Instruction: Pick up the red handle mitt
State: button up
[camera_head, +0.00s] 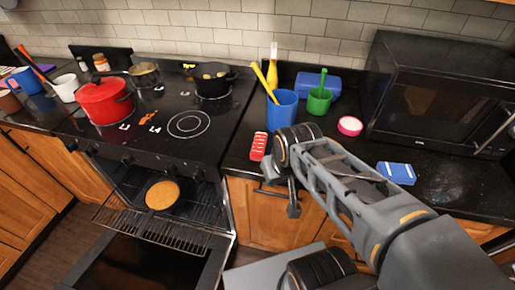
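A small red item with pale markings (259,146) lies on the black counter between the stove and my arm; it looks like the red handle mitt, but it is too small to be sure. My arm reaches in from the lower right. My gripper (287,195) hangs in front of the counter's front edge, by the wooden cabinet, to the right of and below the red item in the picture. It is apart from the red item and nothing shows in it. Its fingers are small and partly hidden by the wrist, so their opening is unclear.
The oven door (140,262) is open, with a pan (163,196) on the rack. A red pot (104,100) stands on the stove. A blue cup (282,110), green cup (319,101), pink round item (350,126), blue item (397,172) and microwave (440,100) stand on the counter.

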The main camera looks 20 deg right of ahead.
aim_at(259, 148)
jog(key=z, duration=0.95)
jog(key=k, duration=0.9)
jog(key=u, duration=0.9)
jog(key=i, duration=0.45)
jog(key=u, duration=0.05)
